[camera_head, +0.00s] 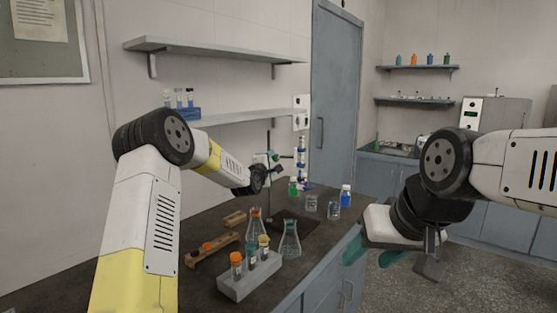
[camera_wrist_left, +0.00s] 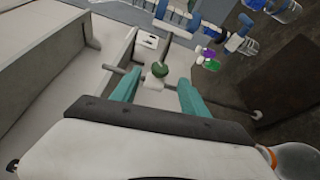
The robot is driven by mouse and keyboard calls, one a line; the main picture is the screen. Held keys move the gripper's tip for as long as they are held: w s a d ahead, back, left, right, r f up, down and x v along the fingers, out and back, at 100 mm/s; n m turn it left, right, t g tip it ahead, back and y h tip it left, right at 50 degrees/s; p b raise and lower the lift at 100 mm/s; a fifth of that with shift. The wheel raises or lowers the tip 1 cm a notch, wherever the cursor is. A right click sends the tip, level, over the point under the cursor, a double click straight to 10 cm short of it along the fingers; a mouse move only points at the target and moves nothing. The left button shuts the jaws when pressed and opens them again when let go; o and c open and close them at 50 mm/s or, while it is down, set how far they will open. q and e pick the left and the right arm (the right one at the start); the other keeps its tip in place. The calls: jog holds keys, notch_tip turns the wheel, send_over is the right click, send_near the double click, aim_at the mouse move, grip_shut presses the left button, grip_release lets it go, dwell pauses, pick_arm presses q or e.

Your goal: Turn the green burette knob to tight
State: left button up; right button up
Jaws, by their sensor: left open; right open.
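In the left wrist view the round green burette knob (camera_wrist_left: 159,70) is just beyond and between the two teal fingertips of my left gripper (camera_wrist_left: 157,88). The fingers are spread, with a visible gap on both sides of the knob. In the head view the blue-and-white burette (camera_head: 301,152) stands upright at the back of the bench, near a dark stand rod (camera_head: 268,140). My right gripper (camera_head: 374,256) is open and empty, in front of the bench's right edge.
Wall shelves (camera_head: 210,48) hang above. Open floor (camera_head: 400,285) lies at right.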

aim_at(275, 159)
pick_arm(q)
jog(key=shift+x, duration=3.9)
jog(key=shift+c, duration=0.4)
grip_shut()
